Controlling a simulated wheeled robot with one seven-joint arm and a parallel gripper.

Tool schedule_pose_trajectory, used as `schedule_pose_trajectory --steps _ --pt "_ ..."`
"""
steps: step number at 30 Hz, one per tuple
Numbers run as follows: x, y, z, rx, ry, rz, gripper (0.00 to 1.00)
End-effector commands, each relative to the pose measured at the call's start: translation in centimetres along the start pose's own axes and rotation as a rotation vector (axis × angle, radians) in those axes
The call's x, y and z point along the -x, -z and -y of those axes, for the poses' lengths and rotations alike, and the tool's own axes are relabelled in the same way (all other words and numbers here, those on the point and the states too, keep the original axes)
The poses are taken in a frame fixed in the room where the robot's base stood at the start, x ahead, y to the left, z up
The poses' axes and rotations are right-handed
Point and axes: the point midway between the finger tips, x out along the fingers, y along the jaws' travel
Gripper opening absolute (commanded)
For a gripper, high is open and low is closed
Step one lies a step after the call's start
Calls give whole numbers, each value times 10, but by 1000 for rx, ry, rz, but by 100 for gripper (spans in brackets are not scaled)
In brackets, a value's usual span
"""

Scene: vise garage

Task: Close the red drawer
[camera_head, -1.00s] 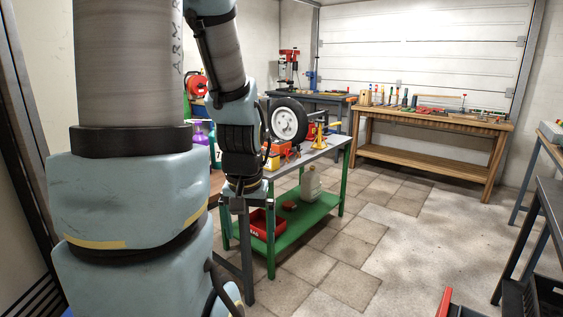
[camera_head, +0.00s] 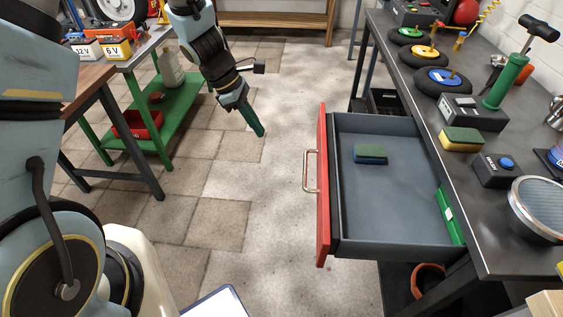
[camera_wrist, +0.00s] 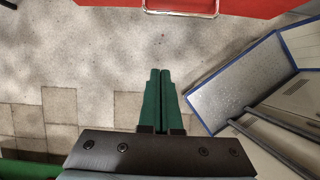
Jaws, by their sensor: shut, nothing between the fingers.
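The red drawer (camera_head: 322,188) is pulled out from under the dark workbench at the right in the head view. Its red front, with a metal bar handle (camera_head: 309,171), faces left toward my arm.
The dark workbench (camera_head: 480,232) holds wheels, a scale, a sponge and other items. A green-framed table (camera_head: 175,112) stands at the left. A blue-edged panel (camera_wrist: 245,80) lies right of my fingers in the wrist view. Open floor (camera_head: 285,100) lies between the tables.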

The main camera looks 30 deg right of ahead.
Motion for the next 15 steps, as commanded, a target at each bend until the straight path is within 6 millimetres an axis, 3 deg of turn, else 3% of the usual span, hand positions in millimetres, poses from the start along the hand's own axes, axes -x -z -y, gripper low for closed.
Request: schedule_pose_trajectory --steps 3,8,15 --pt "-15 -11 -4 42 5 17 0" --pt "-30 -12 -4 48 6 19 0" --pt "-78 -13 -3 47 8 18 0"
